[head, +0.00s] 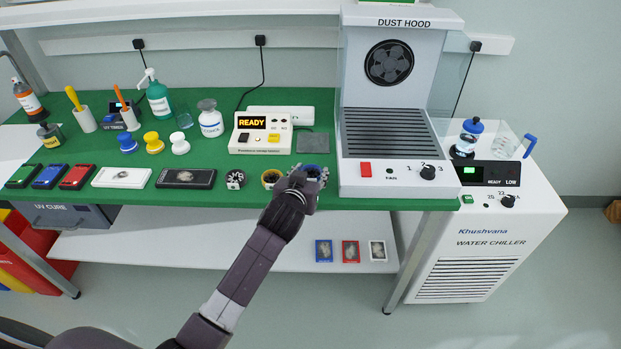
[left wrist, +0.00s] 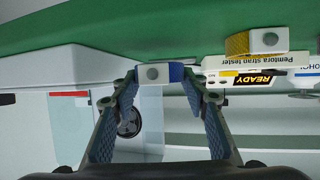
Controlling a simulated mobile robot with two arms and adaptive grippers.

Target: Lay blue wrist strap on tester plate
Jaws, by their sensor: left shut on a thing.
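The blue wrist strap (left wrist: 176,73) with its pale plate and round stud sits between the fingertips of my left gripper (left wrist: 158,82), which is shut on it. In the head view, my left gripper (head: 308,175) is at the front edge of the green bench, and the blue strap (head: 322,170) shows partly behind the fingers. I cannot tell whether the strap touches the mat. The grey tester plate (head: 312,143) lies bare just behind the gripper, at the right of the white strap tester (head: 262,134), whose screen reads READY. My right gripper is not in view.
A yellow strap (head: 270,178) stands close left of my gripper, with a black strap (head: 235,179) beyond it. The dust hood (head: 388,176) stands close on the right. Phones, knobs and bottles fill the left of the bench.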

